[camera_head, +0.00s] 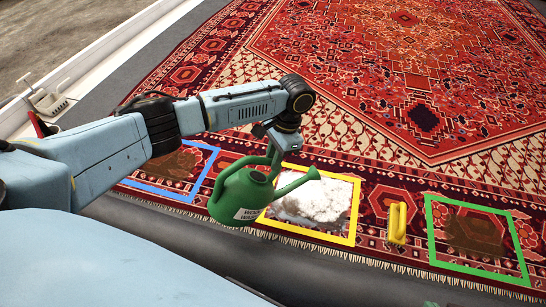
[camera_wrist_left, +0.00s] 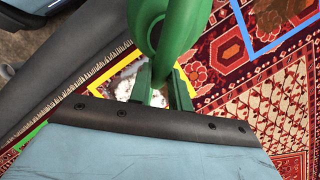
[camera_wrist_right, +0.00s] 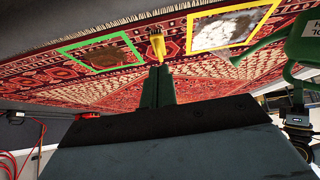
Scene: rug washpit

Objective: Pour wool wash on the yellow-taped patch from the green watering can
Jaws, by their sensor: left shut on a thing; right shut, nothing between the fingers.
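The green watering can (camera_head: 240,192) hangs from my left gripper (camera_head: 274,143), which is shut on its handle (camera_wrist_left: 176,35). Its spout points right, with the tip over the yellow-taped patch (camera_head: 297,236).
Blue-taped (camera_head: 209,172) and green-taped (camera_head: 432,238) patches with brown stains lie left and right of the yellow one on the red rug (camera_head: 390,70). A yellow object (camera_head: 397,224) lies between the yellow and green patches. Grey floor (camera_head: 200,240) borders the rug's fringe.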

